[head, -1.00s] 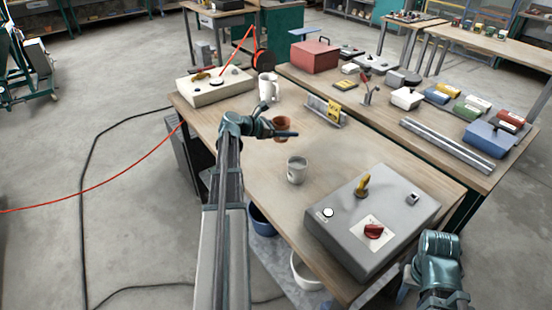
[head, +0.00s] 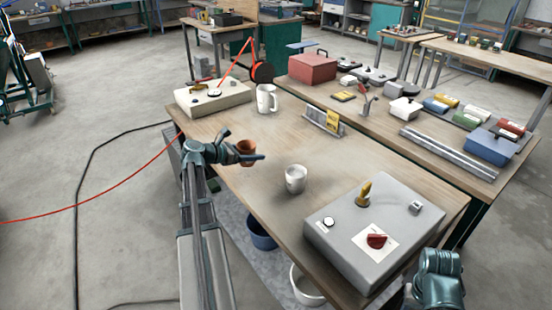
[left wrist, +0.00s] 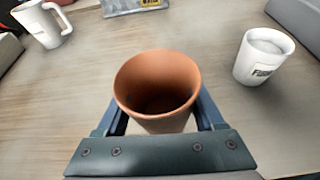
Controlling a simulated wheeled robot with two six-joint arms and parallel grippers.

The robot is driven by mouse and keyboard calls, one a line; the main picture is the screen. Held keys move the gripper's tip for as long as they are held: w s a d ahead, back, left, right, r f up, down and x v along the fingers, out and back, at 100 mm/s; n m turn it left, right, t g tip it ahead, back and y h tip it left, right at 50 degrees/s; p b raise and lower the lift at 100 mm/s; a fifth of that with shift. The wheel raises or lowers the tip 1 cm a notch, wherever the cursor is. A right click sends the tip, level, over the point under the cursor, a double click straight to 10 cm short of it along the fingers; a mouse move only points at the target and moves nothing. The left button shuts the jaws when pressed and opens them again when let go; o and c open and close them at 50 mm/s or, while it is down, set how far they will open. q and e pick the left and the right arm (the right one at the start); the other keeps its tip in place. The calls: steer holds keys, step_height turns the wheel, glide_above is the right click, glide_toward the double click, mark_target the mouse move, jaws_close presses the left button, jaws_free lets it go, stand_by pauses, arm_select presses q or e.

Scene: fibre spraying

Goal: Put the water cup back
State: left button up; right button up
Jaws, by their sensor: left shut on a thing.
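My left gripper (head: 250,157) is shut on a terracotta cup (head: 246,147), held upright near the table's left edge. In the left wrist view the terracotta cup (left wrist: 157,85) is between the fingers, its inside dark; I cannot tell whether it holds water. A white cup (head: 296,179) with dark lettering stands on the table to the right of the held cup. It also shows in the left wrist view (left wrist: 262,58). A white jug (head: 265,99) with a handle stands farther back. My right arm shows at the lower right; its fingertips cannot be made out.
A grey control box (head: 385,205) with a yellow lever and red knob fills the table's near right. A cream box (head: 213,97) stands at the far left. A small rack with a yellow label (head: 332,121) stands at the back. The wooden tabletop (head: 285,145) between is clear.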

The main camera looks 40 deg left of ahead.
arm_select(q)
glide_above(277, 162)
steer(key=shift+s+f+b, duration=0.35)
steer(key=shift+f, duration=0.1)
steer(key=f+b, duration=0.3)
steer(key=shift+w+f+b, duration=0.25)
steer(key=shift+f+b, duration=0.05)
